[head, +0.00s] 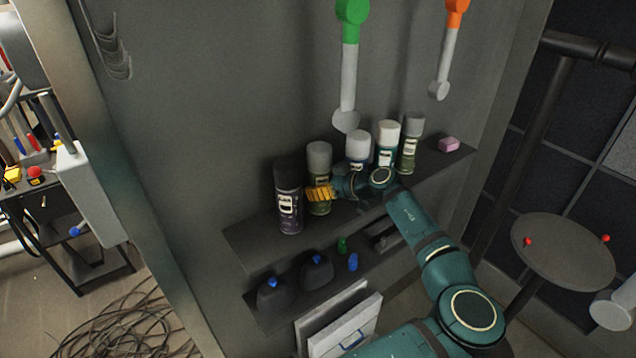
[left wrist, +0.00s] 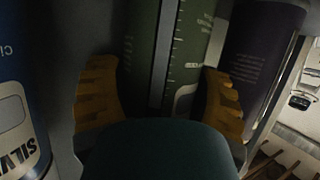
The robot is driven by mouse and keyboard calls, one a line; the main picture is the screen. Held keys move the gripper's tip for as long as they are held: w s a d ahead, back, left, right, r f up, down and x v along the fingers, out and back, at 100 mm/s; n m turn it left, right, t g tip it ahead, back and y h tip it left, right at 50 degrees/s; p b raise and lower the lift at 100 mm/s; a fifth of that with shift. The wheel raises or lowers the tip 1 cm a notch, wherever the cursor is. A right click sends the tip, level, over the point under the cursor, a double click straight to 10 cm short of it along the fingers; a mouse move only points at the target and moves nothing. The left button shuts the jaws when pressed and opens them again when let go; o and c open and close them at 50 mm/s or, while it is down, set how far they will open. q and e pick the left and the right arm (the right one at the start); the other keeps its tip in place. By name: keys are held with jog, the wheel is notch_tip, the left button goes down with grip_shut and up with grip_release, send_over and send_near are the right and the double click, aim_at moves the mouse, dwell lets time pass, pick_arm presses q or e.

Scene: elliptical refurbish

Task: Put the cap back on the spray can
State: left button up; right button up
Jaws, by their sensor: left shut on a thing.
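Several spray cans stand upright in a row on the upper shelf. An olive spray can (head: 319,166) with a grey cap is second from the left; in the left wrist view its olive body (left wrist: 180,50) fills the middle. My left gripper (head: 320,193) has its yellow fingers around this can's body, below the cap; in the left wrist view the gripper (left wrist: 163,100) has one finger on each side of it. A dark purple can (head: 288,200) with a black top stands left of it. My right gripper is out of view.
A blue can (head: 358,150) with a white top, a teal can (head: 387,145) and another olive can (head: 410,140) stand close on the right. A pink block (head: 449,144) lies at the shelf's right end. Dark bottles (head: 317,270) stand on the lower shelf (head: 380,262).

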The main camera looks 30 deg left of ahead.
pick_arm(q)
jog(key=o, duration=1.1)
jog(key=b+v, duration=0.1)
jog(key=v, duration=1.1)
jog(key=shift+s+f, duration=0.1)
